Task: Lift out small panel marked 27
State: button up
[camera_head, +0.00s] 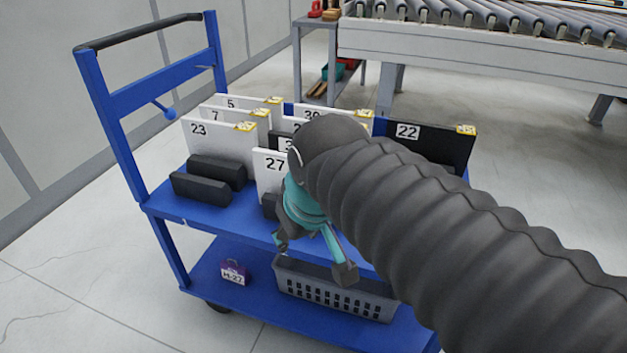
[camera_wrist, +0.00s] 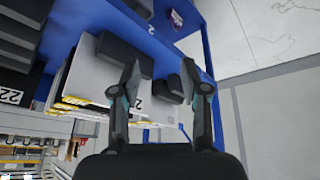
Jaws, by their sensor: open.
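The small white panel marked 27 (camera_head: 264,181) stands upright on the blue cart's upper deck, at the front of the middle row. My arm hides its right part in the head view. My gripper (camera_head: 313,256) is open and empty, its fingers spread at the cart's front side, below and right of the panel in the picture. In the wrist view my open gripper (camera_wrist: 160,70) has white panel surface and dark blocks (camera_wrist: 122,56) beyond and around its fingers. A partly hidden digit 2 shows there; I cannot tell which panel bears it.
White panels 23 (camera_head: 207,148), 7 and 5 stand at left, and black panel 22 (camera_head: 430,148) at right. Dark blocks (camera_head: 201,189) lie before panel 23.

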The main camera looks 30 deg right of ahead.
jog(key=w+d+r+n+g, duration=0.1)
jog(key=w+d+r+n, duration=0.1)
jog(key=w, duration=0.5)
jog(key=w+d+r+n+g+b, duration=0.1)
jog(key=w+d+r+n+g, duration=0.1)
jog(key=w, duration=0.6)
jog(key=w+d+r+n+g, duration=0.2)
jog(key=w+d+r+n, duration=0.1)
jog(key=w+d, duration=0.3)
jog(key=shift+w+d+r+n, duration=0.1)
jog(key=shift+w+n, duration=0.4)
jog(key=shift+w, duration=0.55)
notch_tip(320, 180, down, 8)
jog(key=shift+r+b, duration=0.1)
jog(key=shift+b, duration=0.7)
jog(key=f, duration=0.5)
jog(key=shift+s+d+f+b, duration=0.15)
jog(key=shift+s+d+b, duration=0.15)
jog(key=shift+d, duration=0.1)
grip_shut()
